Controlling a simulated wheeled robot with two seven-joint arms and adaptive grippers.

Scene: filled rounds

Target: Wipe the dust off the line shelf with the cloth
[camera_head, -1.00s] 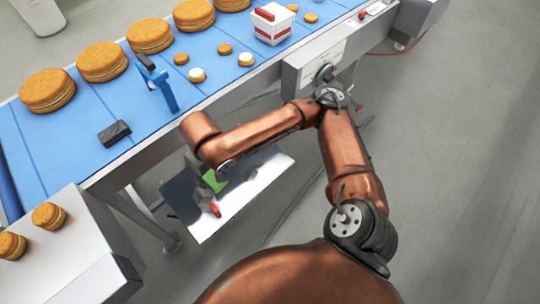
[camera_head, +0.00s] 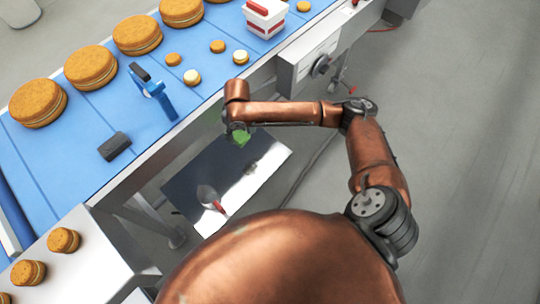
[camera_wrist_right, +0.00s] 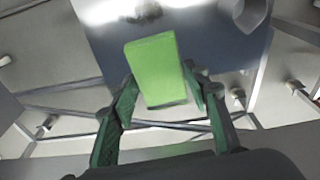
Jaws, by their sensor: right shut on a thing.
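The line shelf (camera_head: 205,165) is a low, shiny metal plate under the conveyor; it also fills the upper middle of the right wrist view (camera_wrist_right: 205,50). My right gripper (camera_head: 238,129) is shut on the green cloth (camera_head: 241,138) over the shelf's far edge. In the right wrist view, the cloth (camera_wrist_right: 155,68) sits between the two fingers. Whether it touches the shelf is unclear. Bright pale patches (camera_head: 262,168) lie on the shelf's right part; I cannot tell dust from glare. My left gripper is not in view.
A grey rounded thing (camera_head: 206,194) and a small red piece (camera_head: 219,207) are at the shelf's near left part. The blue conveyor (camera_head: 65,155) above carries large filled rounds (camera_head: 90,67), small rounds, a blue stand (camera_head: 152,90) and a dark block (camera_head: 114,146). Floor at right is open.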

